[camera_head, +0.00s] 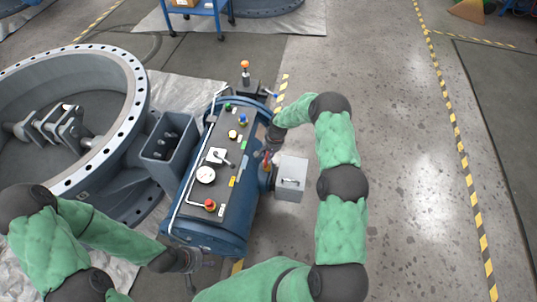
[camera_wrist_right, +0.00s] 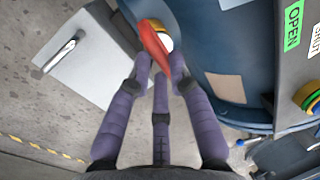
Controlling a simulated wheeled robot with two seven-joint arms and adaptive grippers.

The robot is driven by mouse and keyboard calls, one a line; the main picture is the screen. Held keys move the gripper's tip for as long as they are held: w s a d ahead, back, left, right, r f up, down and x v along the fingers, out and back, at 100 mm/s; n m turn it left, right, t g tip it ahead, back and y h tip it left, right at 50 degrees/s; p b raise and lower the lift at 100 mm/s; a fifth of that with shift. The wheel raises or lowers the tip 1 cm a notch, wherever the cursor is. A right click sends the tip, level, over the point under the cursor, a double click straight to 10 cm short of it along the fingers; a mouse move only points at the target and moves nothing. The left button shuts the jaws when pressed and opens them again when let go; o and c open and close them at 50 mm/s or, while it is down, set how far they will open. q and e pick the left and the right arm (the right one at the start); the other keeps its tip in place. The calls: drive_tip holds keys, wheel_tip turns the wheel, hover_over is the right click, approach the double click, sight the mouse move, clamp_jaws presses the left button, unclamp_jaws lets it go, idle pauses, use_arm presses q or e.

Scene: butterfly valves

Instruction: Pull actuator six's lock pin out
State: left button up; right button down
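The blue actuator (camera_head: 218,180) stands in the middle of the head view, with a dark control panel on top. A red piece (camera_wrist_right: 152,44), perhaps the lock pin's handle or tag, is at its side in front of a pale round fitting with a yellow rim. It also shows small in the head view (camera_head: 266,159). My right gripper (camera_wrist_right: 160,68) has its fingertips close around the red piece's lower end; whether they press on it is unclear. My left gripper (camera_head: 195,261) is low by the actuator's near end, with its fingers hard to make out. No number six is readable.
A grey box with a handle (camera_head: 291,178) is on the actuator's right side, close to my right gripper. A large grey valve ring (camera_head: 128,62) lies at left. A gauge (camera_head: 205,175) and buttons are on the panel. The floor at right is clear.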

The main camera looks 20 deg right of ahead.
wheel_tip(320, 180, up, 4)
drive_tip(key=shift+w+r+p, duration=0.1)
drive_tip(key=shift+w+p, duration=0.05)
drive_tip(key=shift+p, duration=0.9)
drive_tip(key=c, duration=1.4)
unclamp_jaws()
drive_tip(key=shift+o, duration=1.3)
wheel_tip(320, 180, up, 12)
hover_over(268, 163)
drive_tip(key=s+d, duration=0.2)
drive_tip(key=shift+w, duration=0.25)
